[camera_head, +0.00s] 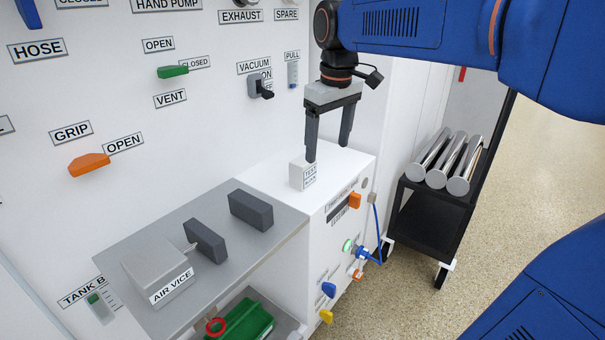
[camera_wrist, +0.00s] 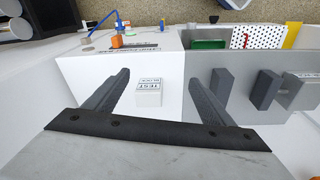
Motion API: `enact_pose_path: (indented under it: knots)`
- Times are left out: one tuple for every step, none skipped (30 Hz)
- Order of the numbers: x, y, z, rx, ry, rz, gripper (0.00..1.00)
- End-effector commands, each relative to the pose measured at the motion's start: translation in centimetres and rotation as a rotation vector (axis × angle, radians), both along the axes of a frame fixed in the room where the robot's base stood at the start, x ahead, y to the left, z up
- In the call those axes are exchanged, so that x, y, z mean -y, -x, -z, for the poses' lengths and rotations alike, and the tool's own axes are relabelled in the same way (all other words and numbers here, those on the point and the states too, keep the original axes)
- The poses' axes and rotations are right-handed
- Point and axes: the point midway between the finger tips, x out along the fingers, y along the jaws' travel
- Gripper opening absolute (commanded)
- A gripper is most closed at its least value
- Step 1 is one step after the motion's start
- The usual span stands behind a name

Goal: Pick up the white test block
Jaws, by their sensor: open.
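The white test block (camera_head: 303,173) stands upright on the white top of a cabinet in the head view, with a "TEST BLOCK" label on its side. It also shows in the wrist view (camera_wrist: 149,97), between the two fingers in the picture and beyond the palm bar. My gripper (camera_head: 327,152) is open and empty, with its fingers pointing down. In the head view one fingertip overlaps the block's upper right edge, and the other finger is further right. In the wrist view the gripper (camera_wrist: 160,80) shows both fingers well apart. I cannot tell whether a finger touches the block.
Left of the block, a grey shelf (camera_head: 215,276) holds the air vice (camera_head: 160,271) and two dark grey jaws. The labelled wall panel (camera_head: 215,120) rises behind. Coloured knobs and a blue hose (camera_head: 378,235) are on the cabinet front. A black cart (camera_head: 432,220) with metal cylinders stands right.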

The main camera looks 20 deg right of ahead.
Motion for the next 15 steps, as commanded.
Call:
enact_pose_path:
  knots:
    - [-0.5, -1.9, -0.5, -0.018, 0.004, -0.027, 0.77]
    - [-0.7, -2.8, -0.8, -0.03, 0.006, -0.043, 0.77]
    - [-1.1, -3.9, -1.1, -0.044, 0.01, -0.065, 0.77]
    - [-1.3, -4.8, -1.4, -0.053, 0.012, -0.08, 0.77]
    - [-1.6, -5.6, -1.7, -0.061, 0.013, -0.094, 0.77]
    - [-1.9, -6.6, -1.9, -0.074, 0.015, -0.113, 0.77]
    - [-2.1, -7.3, -2.0, -0.083, 0.017, -0.125, 0.77]
    - [-2.3, -7.9, -2.1, -0.091, 0.018, -0.137, 0.77]
    - [-2.5, -8.7, -2.3, -0.099, 0.02, -0.151, 0.77]
    - [-2.7, -9.1, -2.4, -0.106, 0.021, -0.16, 0.77]
    - [-2.8, -9.6, -2.5, -0.11, 0.022, -0.168, 0.77]
    - [-3.0, -10.1, -2.5, -0.117, 0.023, -0.178, 0.77]
    - [-3.1, -10.3, -2.6, -0.119, 0.023, -0.185, 0.77]
    - [-3.2, -10.6, -2.6, -0.123, 0.024, -0.189, 0.77]
    - [-3.3, -10.8, -2.6, -0.127, 0.024, -0.194, 0.77]
